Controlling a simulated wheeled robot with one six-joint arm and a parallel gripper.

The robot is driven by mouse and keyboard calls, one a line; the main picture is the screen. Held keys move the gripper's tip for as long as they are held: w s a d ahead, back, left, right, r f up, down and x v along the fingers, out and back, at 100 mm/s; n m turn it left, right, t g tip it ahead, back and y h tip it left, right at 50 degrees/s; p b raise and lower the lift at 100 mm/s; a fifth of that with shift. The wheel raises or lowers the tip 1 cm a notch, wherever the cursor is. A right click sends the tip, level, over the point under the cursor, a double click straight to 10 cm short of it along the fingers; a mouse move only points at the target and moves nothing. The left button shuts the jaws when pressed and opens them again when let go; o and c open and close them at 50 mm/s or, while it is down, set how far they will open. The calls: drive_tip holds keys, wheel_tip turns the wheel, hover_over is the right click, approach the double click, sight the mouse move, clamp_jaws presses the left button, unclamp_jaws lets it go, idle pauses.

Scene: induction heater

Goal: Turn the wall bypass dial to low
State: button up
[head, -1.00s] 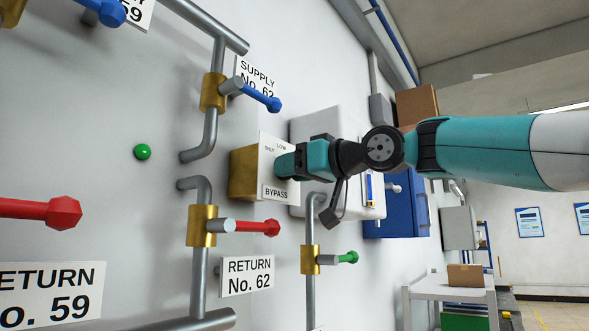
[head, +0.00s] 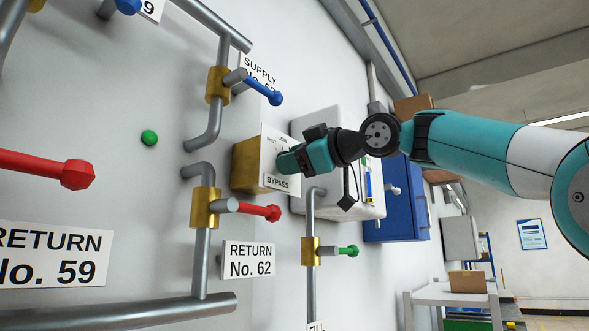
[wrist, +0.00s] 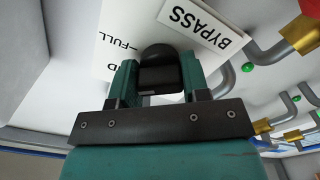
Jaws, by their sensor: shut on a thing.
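The bypass dial unit is a brass box (head: 247,165) on the wall with a white plate lettered BYPASS (head: 278,181). LOW and SHUT show on the plate in the head view. My gripper (head: 287,162) is at the plate, its fingers around the dial. In the wrist view, my gripper (wrist: 160,80) is shut on the black dial knob (wrist: 158,56), with a teal finger on each side. The wrist view shows the BYPASS label (wrist: 201,26) and the word FULL. The gripper hides much of the dial's face, and I cannot tell which mark the knob points to.
A blue-handled supply valve (head: 262,90) is above left. A red-handled return valve (head: 258,211) is below left, and a green-handled valve (head: 340,251) is below. A pale wall box (head: 312,125) and a blue cabinet (head: 398,205) stand behind my wrist.

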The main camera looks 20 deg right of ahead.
drive_tip(key=n+b, duration=0.2)
drive_tip(key=n, duration=0.3)
drive_tip(key=shift+f+n, duration=0.15)
drive_tip(key=shift+n, duration=0.15)
drive_tip(key=shift+n+b, duration=0.7)
drive_tip(key=shift+n, duration=1.5)
drive_tip(key=o, duration=0.9)
drive_tip(key=shift+d, duration=0.1)
